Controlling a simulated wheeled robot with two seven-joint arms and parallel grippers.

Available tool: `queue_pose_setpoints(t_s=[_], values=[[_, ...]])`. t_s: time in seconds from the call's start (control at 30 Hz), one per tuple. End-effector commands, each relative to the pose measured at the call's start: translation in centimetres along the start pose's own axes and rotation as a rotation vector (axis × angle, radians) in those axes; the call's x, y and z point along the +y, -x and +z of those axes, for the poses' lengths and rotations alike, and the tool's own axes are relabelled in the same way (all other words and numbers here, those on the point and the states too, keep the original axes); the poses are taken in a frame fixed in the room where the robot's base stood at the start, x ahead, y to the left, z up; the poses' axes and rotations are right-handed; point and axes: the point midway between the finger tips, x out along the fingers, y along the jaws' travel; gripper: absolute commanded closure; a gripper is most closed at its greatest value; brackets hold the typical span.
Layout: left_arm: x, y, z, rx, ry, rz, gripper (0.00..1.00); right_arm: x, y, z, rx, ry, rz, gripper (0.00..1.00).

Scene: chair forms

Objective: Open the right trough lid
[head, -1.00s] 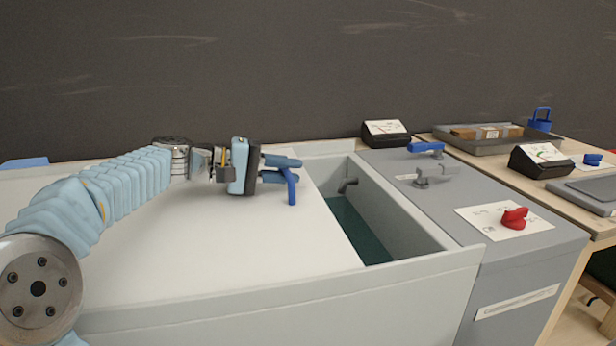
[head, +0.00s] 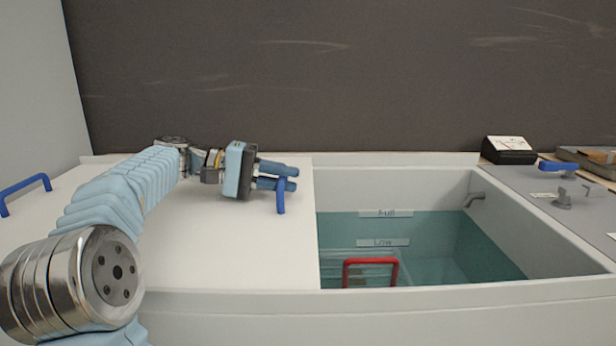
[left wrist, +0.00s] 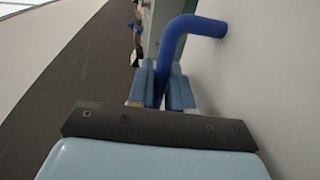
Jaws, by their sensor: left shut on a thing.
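The right trough lid (head: 225,255) is a flat white panel lying over the left part of the trough, with a blue bar handle (head: 281,197) near its right edge. My left gripper (head: 285,176) is shut on this handle. In the left wrist view, the gripper's fingers (left wrist: 163,88) close around one part of the blue handle (left wrist: 203,25), and its bent end sticks out beyond them. To the right of the lid the trough (head: 420,245) is open and shows greenish water with "Full" and "Low" marks. My right gripper is not in view.
A red handle (head: 371,262) shows in the water near the front wall. Another blue handle (head: 25,187) is at the far left. A grey tap (head: 474,199), a grey counter (head: 545,200) and a black gauge box (head: 509,150) are at the right. A dark wall stands behind.

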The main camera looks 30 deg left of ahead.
Motion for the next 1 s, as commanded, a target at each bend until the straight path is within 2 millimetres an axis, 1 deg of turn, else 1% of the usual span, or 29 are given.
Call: queue_pose_setpoints(t_s=[0.1, 0.2, 0.53, 0.57, 0.63, 0.9, 1.0], values=[[-0.3, 0.8, 0.0, -0.001, 0.002, -0.003, 1.0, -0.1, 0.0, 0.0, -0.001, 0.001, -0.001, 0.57], [-0.4, 1.1, 0.0, -0.001, 0.003, -0.002, 1.0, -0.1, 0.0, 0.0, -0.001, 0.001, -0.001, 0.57], [-0.4, 1.2, 0.0, -0.001, 0.003, -0.002, 1.0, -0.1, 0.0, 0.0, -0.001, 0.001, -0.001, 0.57], [-0.4, 1.2, 0.0, -0.001, 0.003, -0.002, 0.78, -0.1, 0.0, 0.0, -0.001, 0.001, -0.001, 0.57], [-0.4, 1.2, 0.0, -0.001, 0.002, -0.002, 0.67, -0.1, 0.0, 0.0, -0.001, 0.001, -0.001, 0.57], [-0.3, 1.2, 0.0, 0.0, 0.001, -0.001, 0.66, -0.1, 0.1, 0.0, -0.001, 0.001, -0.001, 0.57], [-0.3, 1.7, -0.1, 0.002, 0.001, 0.0, 0.66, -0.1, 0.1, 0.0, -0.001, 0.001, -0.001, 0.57]])
